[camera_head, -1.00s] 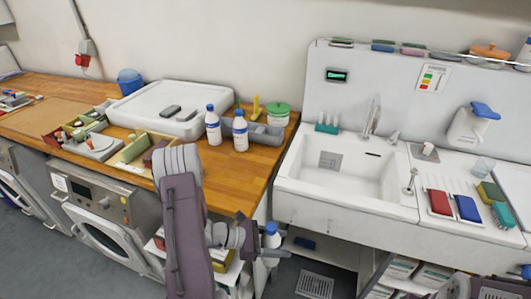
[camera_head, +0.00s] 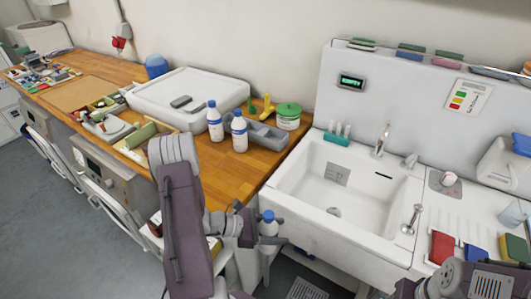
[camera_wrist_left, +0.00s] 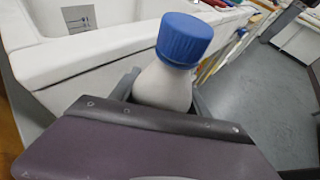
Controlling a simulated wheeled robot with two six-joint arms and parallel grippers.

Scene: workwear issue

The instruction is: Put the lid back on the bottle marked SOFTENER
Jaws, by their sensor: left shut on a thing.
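My left gripper (camera_head: 268,240) is shut on a white bottle with a blue cap (camera_head: 268,227), held upright in front of the counter's right end, beside the sink. In the left wrist view the bottle's blue cap (camera_wrist_left: 185,38) and white shoulder (camera_wrist_left: 163,87) stand up between the fingers; its lower part is hidden. Two more white bottles with blue caps, one left (camera_head: 215,121) and one right (camera_head: 239,131), stand on the wooden counter. Their labels are too small to read, so I cannot tell which is marked SOFTENER. My right gripper is out of view; only part of that arm shows.
A white sink (camera_head: 335,187) lies to the right. A small white item (camera_head: 449,179) sits on its grey ledge. Open wood (camera_head: 240,172) lies in front of the bottles.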

